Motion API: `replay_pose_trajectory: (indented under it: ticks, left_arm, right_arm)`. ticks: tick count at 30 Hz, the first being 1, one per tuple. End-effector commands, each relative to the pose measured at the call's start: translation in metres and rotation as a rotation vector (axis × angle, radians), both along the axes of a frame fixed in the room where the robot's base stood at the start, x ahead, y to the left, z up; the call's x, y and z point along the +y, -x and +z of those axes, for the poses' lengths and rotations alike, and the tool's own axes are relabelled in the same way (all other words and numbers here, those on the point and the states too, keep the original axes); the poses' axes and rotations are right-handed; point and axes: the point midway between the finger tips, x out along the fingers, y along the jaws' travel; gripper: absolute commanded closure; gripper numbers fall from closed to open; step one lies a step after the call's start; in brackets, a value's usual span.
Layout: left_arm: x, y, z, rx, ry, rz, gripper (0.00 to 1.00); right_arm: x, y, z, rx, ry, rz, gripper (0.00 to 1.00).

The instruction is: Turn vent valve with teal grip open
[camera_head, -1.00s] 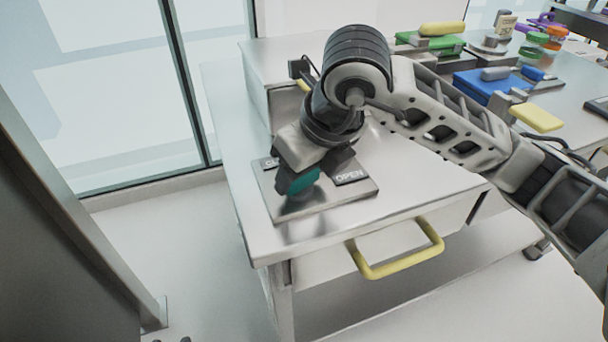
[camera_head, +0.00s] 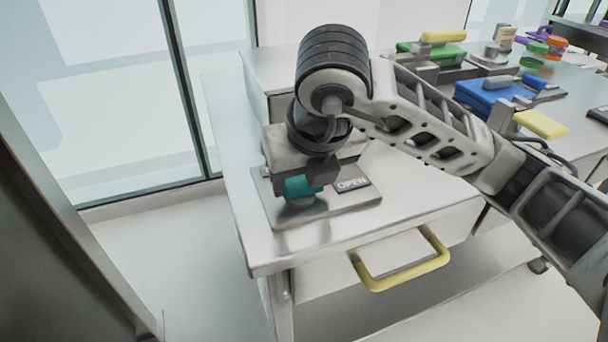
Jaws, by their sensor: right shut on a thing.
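The vent valve's teal grip (camera_head: 301,188) sits above a square metal plate (camera_head: 345,203) near the left front corner of the steel table. A dark label reading "OPEN" (camera_head: 352,184) lies on the right side of the plate. My right gripper (camera_head: 303,183) is shut on the teal grip, its dark fingers on either side of it. My left gripper is not in view.
A yellow drawer handle (camera_head: 402,277) sticks out from the table's front (camera_head: 320,283). Blue (camera_head: 490,92) and green (camera_head: 440,50) items with yellow handles stand further right. The tabletop right of the plate is clear beneath my arm. Glass panels stand behind the left.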

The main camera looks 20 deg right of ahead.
Motion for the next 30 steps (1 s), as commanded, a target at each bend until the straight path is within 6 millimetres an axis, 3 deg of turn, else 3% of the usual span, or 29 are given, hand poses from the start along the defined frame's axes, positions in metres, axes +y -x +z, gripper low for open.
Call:
replay_pose_trajectory:
  ticks: [5, 6, 8, 16, 20, 30]
  left_arm:
    - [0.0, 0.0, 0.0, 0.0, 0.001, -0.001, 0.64]
    - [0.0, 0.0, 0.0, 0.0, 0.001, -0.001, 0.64]
    - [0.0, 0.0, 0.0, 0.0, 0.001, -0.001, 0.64]
    - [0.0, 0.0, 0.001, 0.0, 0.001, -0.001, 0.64]
    - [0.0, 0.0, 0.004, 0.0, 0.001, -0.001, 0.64]
    - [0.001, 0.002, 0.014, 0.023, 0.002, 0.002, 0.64]
  right_arm:
    - [-0.001, -0.001, 0.002, -0.004, -0.001, -0.006, 0.66]
    - [-0.001, -0.001, 0.002, -0.004, -0.001, -0.006, 0.33]
    - [-0.001, -0.001, 0.002, -0.004, -0.001, -0.005, 0.22]
    - [0.0, 0.0, 0.001, -0.002, -0.001, -0.002, 0.22]
    - [0.0, 0.003, 0.011, -0.004, -0.002, -0.001, 0.22]
    - [-0.002, 0.03, 0.083, -0.012, 0.001, -0.003, 0.22]
